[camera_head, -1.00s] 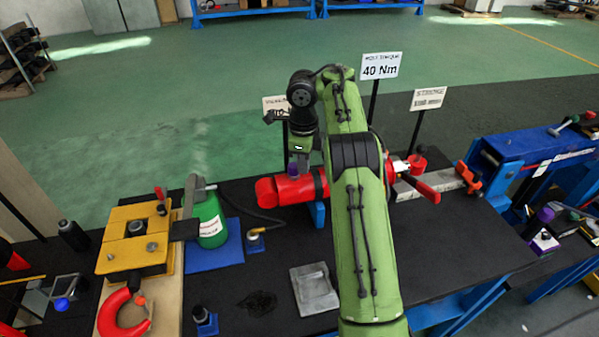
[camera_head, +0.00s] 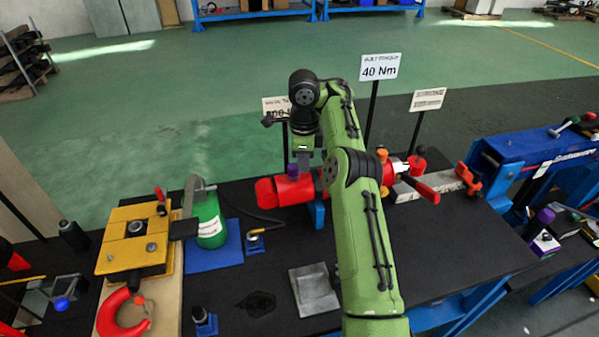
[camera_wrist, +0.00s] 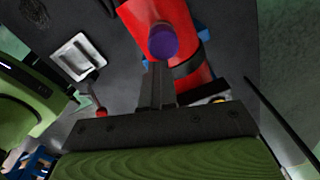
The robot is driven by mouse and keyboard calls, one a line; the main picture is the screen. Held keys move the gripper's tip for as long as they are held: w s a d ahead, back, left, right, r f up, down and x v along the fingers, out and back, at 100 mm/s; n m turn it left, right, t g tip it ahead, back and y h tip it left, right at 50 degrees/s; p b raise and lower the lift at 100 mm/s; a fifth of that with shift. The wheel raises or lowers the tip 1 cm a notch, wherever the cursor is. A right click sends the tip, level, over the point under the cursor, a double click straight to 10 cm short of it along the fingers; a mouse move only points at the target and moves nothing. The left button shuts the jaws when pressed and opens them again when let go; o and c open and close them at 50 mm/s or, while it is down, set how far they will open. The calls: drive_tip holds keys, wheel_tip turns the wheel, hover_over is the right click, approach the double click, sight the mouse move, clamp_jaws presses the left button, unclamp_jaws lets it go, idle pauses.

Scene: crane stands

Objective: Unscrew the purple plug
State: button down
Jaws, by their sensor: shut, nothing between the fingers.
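The purple plug (camera_head: 293,170) stands upright on top of the red cylinder (camera_head: 270,192), left of my arm. In the wrist view, the plug (camera_wrist: 163,42) shows as a round purple cap on the red body (camera_wrist: 145,15). My gripper (camera_head: 303,172) is over the cylinder, very close to the plug's right side in the head view. In the wrist view, my gripper's fingers (camera_wrist: 157,68) are together and empty, with the tips just below the plug. I cannot tell whether they touch it. My arm hides the middle of the red cylinder.
A "40 Nm" sign (camera_head: 380,67) and two other signs stand behind the cylinder. A red-handled valve (camera_head: 422,188) is at its right end.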

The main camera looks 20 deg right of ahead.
drive_tip(key=c, duration=1.9)
unclamp_jaws()
drive_tip(key=shift+w+a, duration=0.15)
drive_tip(key=shift+a, duration=0.25)
drive_tip(key=o, duration=0.5)
drive_tip(key=shift+w+f, duration=0.1)
drive_tip(key=shift+d+f, duration=0.15)
drive_tip(key=shift+d, duration=0.1)
drive_tip(key=shift+s, duration=0.3)
drive_tip(key=shift+a, duration=0.1)
drive_tip(key=shift+c, duration=0.6)
